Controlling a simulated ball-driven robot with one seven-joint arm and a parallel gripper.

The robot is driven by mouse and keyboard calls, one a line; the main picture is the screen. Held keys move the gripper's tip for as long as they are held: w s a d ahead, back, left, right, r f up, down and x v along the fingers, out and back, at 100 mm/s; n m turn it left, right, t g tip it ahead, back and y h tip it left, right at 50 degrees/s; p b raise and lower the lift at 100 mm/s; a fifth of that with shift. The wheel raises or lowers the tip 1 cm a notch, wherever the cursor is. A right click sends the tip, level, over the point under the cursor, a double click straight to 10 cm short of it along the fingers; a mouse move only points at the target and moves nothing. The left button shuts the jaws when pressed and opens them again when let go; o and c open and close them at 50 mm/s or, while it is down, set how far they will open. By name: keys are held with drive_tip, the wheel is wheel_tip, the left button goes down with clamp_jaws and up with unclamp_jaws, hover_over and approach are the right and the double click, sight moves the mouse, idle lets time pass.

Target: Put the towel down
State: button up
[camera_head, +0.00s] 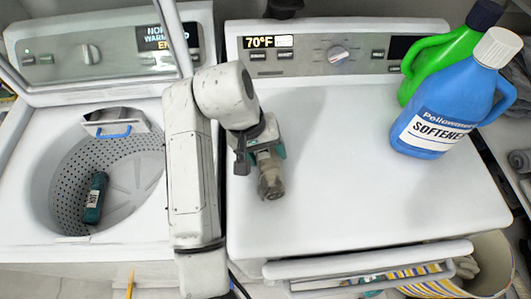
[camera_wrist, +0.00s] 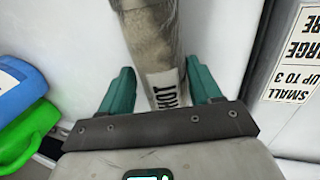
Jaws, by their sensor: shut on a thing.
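The towel (camera_head: 271,183) is a grey-brown roll held by my gripper (camera_head: 263,155) above the white top of the right-hand machine (camera_head: 340,190). In the wrist view, the towel (camera_wrist: 153,35) lies between the teal fingers of my gripper (camera_wrist: 162,85), with a label reading "HOT". The fingers are shut on its near end, and its far end runs out of the top of that view. I cannot tell whether the towel touches the machine top.
The left machine's open drum (camera_head: 110,170) holds a dark teal labelled roll (camera_head: 95,198). A blue softener bottle (camera_head: 440,115) and a green bottle (camera_head: 425,65) stand at the back right of the machine top. The middle top is clear. A basket (camera_head: 490,262) sits lower right.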

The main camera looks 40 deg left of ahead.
drive_tip(key=shift+f, duration=0.55)
drive_tip(key=o, duration=1.3)
drive_tip(key=p+v, duration=0.1)
drive_tip(key=v, duration=1.1)
drive_tip(key=shift+p, duration=0.35)
